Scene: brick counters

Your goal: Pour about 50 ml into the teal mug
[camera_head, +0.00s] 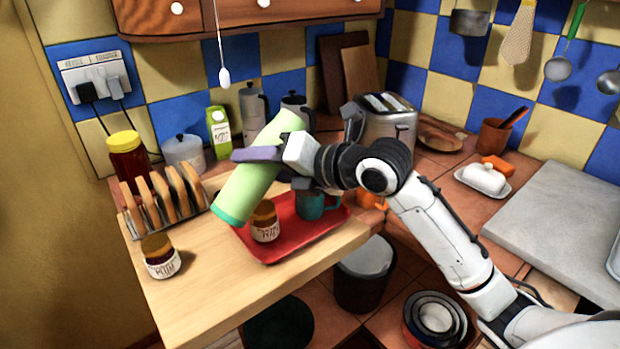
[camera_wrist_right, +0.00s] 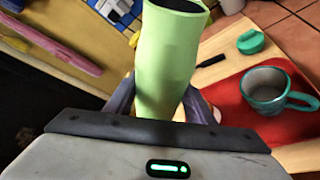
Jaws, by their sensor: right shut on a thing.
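My right gripper (camera_head: 268,155) is shut on a light green bottle (camera_head: 251,183), above the wooden counter. The bottle is tilted, its teal end low at the left and its other end up at the right. In the right wrist view the bottle (camera_wrist_right: 168,62) shows a dark opening at its far end. The teal mug (camera_head: 311,205) stands upright on the red tray (camera_head: 283,247), to the right of the bottle's lower part and partly behind my gripper. In the right wrist view the mug (camera_wrist_right: 268,88) looks grey inside, with no clear liquid. No stream shows. My left gripper is out of view.
A brown-lidded jar (camera_head: 265,222) stands on the tray beside the mug; another jar (camera_head: 161,257) stands at the front left. A toast rack (camera_head: 160,204) is left of the bottle, a toaster (camera_head: 389,128) behind my wrist. A teal lid (camera_wrist_right: 251,41) lies on the wood.

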